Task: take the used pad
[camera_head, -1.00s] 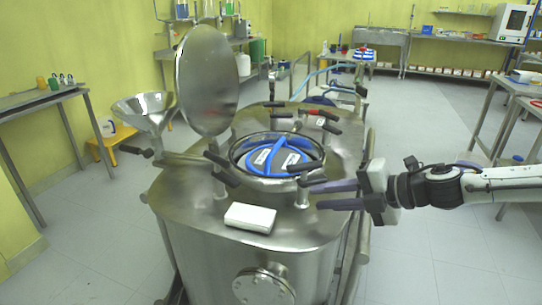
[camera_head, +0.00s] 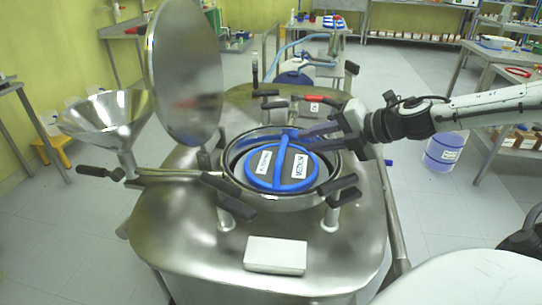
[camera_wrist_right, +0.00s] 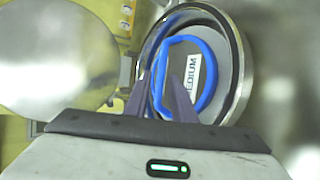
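A round grey pad with a blue rim, a blue bar across it and white labels (camera_head: 296,168) sits in the open round port (camera_head: 233,186) of the steel reactor. One label reads MEDIUM in the right wrist view (camera_wrist_right: 194,75). My right gripper (camera_head: 303,137) reaches in from the right over the far side of the port. Its two fingers are apart, with nothing seen between them; in the wrist view they overlap the blue part (camera_wrist_right: 165,92). I cannot tell if they touch it. A white rectangular block (camera_head: 275,255) lies on the reactor top in front. My left gripper is out of view.
The round steel lid (camera_head: 185,70) stands open left of the port. A steel funnel (camera_head: 105,118) is at the left. Black-handled clamps (camera_head: 338,186) surround the port. The front of the reactor top (camera_head: 190,240) is mostly bare. A blue-white bucket (camera_head: 445,150) stands at the right.

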